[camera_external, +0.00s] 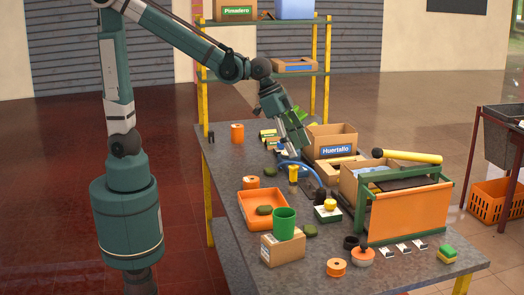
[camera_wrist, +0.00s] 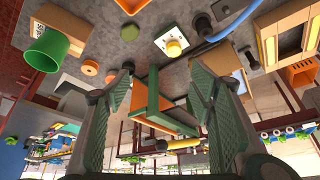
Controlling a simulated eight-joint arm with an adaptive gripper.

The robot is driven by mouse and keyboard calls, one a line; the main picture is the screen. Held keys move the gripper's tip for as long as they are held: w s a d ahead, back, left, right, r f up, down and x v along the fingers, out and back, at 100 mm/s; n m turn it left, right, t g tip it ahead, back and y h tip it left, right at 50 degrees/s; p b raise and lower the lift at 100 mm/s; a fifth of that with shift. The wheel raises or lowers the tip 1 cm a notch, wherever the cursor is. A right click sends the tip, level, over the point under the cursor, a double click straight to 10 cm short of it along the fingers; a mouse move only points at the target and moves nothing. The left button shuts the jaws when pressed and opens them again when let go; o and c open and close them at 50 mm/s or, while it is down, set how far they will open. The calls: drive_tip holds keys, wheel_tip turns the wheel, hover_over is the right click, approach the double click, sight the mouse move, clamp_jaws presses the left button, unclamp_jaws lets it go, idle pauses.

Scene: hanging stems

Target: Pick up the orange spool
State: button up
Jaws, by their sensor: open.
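Two squat orange spools with a centre hole show in the external view: one (camera_external: 336,267) near the table's front edge, the other (camera_external: 250,182) by the left edge, behind an orange tray. A taller orange cylinder (camera_external: 237,133) stands at the far left corner. An orange round thing (camera_wrist: 91,67) in the wrist view looks like a spool; I cannot tell surely which. My gripper (camera_external: 296,150) hangs above the far middle of the table, apart from the spools. In the wrist view its fingers (camera_wrist: 160,76) are spread wide with nothing held.
A green cup (camera_external: 284,224) and cardboard box (camera_external: 283,249) stand left of the front spool. A round knobbed piece (camera_external: 362,257) is close on its right. An orange-and-green rack (camera_external: 408,213) and the Huerialto box (camera_external: 332,142) crowd the right side. The orange tray (camera_external: 262,201) lies left.

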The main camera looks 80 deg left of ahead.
drive_tip(key=w+d+f+m+g, duration=0.15)
drive_tip(key=d+f, duration=0.25)
drive_tip(key=d, duration=0.4)
drive_tip(key=w+d+f+m, duration=0.2)
drive_tip(key=d+f, duration=0.1)
drive_tip(key=d, duration=0.6)
drive_tip(key=m+g+h, duration=0.1)
drive_tip(key=m+g, duration=0.1)
drive_tip(key=m, duration=0.1)
approach(336, 263)
drive_tip(key=shift+d+f+t+p, duration=0.15)
drive_tip(key=shift+f+t+p, duration=0.15)
drive_tip(key=shift+f, duration=0.4)
drive_tip(key=shift+f, duration=0.1)
drive_tip(key=shift+x, duration=1.2)
drive_tip(key=shift+f, duration=0.1)
drive_tip(key=shift+b+x, duration=0.35)
drive_tip(key=shift+x, duration=2.1)
drive_tip(key=shift+s+d, duration=0.1)
drive_tip(key=shift+d, duration=0.05)
